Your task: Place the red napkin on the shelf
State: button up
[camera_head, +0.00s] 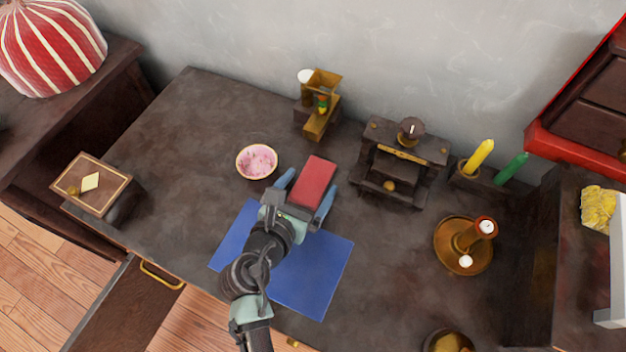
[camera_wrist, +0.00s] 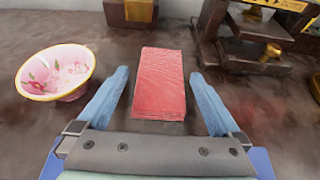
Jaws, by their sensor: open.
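The red napkin (camera_head: 313,181) is a folded red block on the dark table. In the wrist view the red napkin (camera_wrist: 159,84) lies between the two blue fingers and a little ahead of them, with a gap on each side. My gripper (camera_head: 304,196) is open around it, and its spread fingers also show in the wrist view (camera_wrist: 160,98). I cannot tell whether this is the shelf named.
A pink bowl (camera_head: 257,161) stands left of my gripper. A blue mat (camera_head: 318,272) lies under my arm. A brass-and-wood stand (camera_head: 319,105) is at the back. A candle holder (camera_head: 463,246) and yellow candle (camera_head: 479,156) are at right.

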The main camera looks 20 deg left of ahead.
jog(key=shift+r, duration=0.1)
jog(key=c, duration=1.4)
